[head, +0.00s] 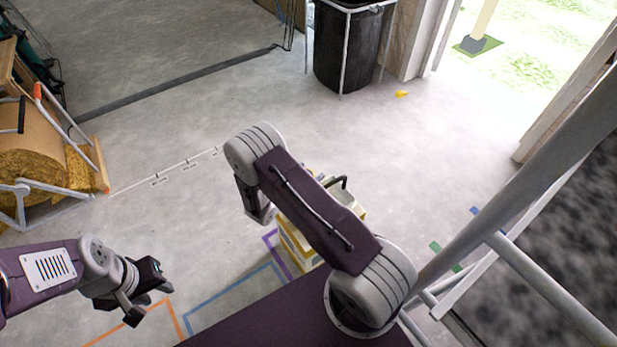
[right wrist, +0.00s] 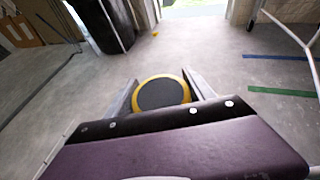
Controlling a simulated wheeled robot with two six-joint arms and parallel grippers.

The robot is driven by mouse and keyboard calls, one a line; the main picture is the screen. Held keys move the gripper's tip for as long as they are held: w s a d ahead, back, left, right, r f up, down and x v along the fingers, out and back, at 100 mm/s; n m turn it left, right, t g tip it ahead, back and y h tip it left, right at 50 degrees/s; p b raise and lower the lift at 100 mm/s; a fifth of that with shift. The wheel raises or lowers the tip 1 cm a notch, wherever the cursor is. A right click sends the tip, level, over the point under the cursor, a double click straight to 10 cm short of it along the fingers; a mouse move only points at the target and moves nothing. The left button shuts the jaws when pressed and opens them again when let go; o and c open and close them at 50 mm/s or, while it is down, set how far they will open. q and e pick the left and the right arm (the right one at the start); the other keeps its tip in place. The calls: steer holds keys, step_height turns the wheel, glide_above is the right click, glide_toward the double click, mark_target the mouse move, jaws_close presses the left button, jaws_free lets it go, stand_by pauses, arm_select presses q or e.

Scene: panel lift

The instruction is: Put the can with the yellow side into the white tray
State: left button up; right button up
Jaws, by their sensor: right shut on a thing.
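A can (right wrist: 160,92) with a dark round top and a yellow rim shows in the right wrist view. My right gripper (right wrist: 161,88) is shut on it, with one finger on each side. In the head view my right arm hides this gripper and the can. My left gripper (head: 149,301) is at the lower left of the head view, open and empty, its fingers apart. I cannot make out the white tray for sure. A white and yellow thing (head: 298,243) with a dark handle above it is partly hidden behind my right arm.
A black bin (head: 345,50) in a white frame stands at the back. A small yellow thing (head: 401,93) lies on the floor near the doorway. A roll rack (head: 35,150) stands at the left. Coloured tape lines mark the floor. The middle floor is clear.

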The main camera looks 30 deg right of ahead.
steer(key=shift+f, duration=0.7)
steer(key=shift+w+r, duration=0.1)
steer(key=shift+f+b, duration=0.5)
steer(key=shift+f, duration=0.1)
steer(key=o, duration=1.7)
steer(key=shift+c, duration=0.2)
